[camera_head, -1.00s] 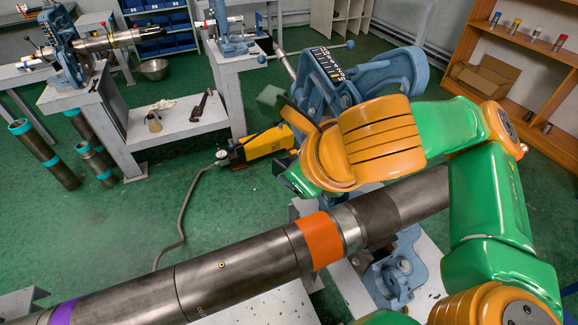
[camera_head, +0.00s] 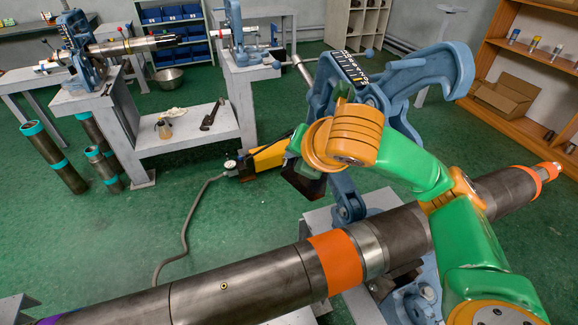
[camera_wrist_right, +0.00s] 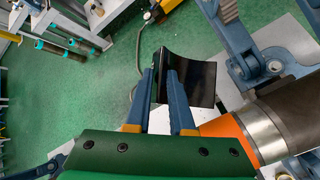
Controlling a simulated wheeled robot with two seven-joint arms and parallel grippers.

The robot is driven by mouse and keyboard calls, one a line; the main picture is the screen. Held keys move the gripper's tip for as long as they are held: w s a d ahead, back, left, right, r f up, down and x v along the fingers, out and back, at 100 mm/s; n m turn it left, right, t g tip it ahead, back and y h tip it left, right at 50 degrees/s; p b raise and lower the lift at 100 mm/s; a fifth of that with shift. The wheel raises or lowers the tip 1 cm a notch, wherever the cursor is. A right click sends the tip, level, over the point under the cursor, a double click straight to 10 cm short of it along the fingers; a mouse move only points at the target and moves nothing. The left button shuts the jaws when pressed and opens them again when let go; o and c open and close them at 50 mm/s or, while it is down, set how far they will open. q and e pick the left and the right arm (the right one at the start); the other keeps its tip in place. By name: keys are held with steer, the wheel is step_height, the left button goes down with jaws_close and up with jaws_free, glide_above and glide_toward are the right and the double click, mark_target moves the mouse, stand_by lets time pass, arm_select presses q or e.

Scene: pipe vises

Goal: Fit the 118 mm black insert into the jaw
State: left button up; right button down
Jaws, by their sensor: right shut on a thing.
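A black curved insert (camera_wrist_right: 195,78) is held between the two blue fingers of my right gripper (camera_wrist_right: 162,85) in the right wrist view. In the head view the insert (camera_head: 303,182) shows as a dark plate below my green and orange right wrist, left of the near blue vise. The fingers are mostly hidden there. The vise's open blue jaw (camera_head: 432,75) rises behind my right arm, with a numbered scale on its left part. In the right wrist view, blue vise parts (camera_wrist_right: 235,42) lie right of the insert, apart from it. My left gripper is not in view.
A long steel pipe with an orange band (camera_head: 336,262) crosses the foreground under my right arm. A yellow pump (camera_head: 268,156) with a grey hose sits on the floor at left. Benches with other vises (camera_head: 88,50) stand behind; an orange shelf (camera_head: 530,70) is at right.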

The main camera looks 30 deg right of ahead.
steer(key=d+f+m+t+h+b, duration=0.1)
steer(key=d+m, duration=0.1)
steer(key=m, duration=0.1)
steer(key=d+f+m+t+h+b, duration=0.1)
steer(key=d+f+m+h, duration=0.1)
steer(key=d+m, duration=0.1)
steer(key=d+f+m+t+h+b, duration=0.1)
steer(key=d+f+m, duration=0.1)
steer(key=m, duration=0.1)
steer(key=shift+d+t, duration=0.2)
steer(key=shift+t, duration=0.1)
steer(key=s+d+f+m+h+b, duration=0.1)
steer(key=s+d+m+h+b, duration=0.1)
steer(key=s+d+m+h, duration=0.2)
steer(key=d+m+h, duration=0.3)
steer(key=d, duration=0.1)
steer(key=shift+f+m+b, duration=0.25)
steer(key=shift+m+b, duration=0.05)
steer(key=shift+b, duration=0.05)
steer(key=shift+f, duration=0.1)
steer(key=shift+w+d+r+p, duration=0.15)
steer(key=shift+w+r, duration=0.1)
steer(key=shift+w, duration=0.65)
steer(key=shift+w+r+p, duration=0.15)
steer(key=shift+w+r, duration=0.05)
steer(key=shift+w, duration=0.75)
steer(key=shift+w+d+r+p, duration=0.15)
steer(key=shift+w+r, duration=0.1)
steer(key=shift+w, duration=0.65)
steer(key=shift+a, duration=0.1)
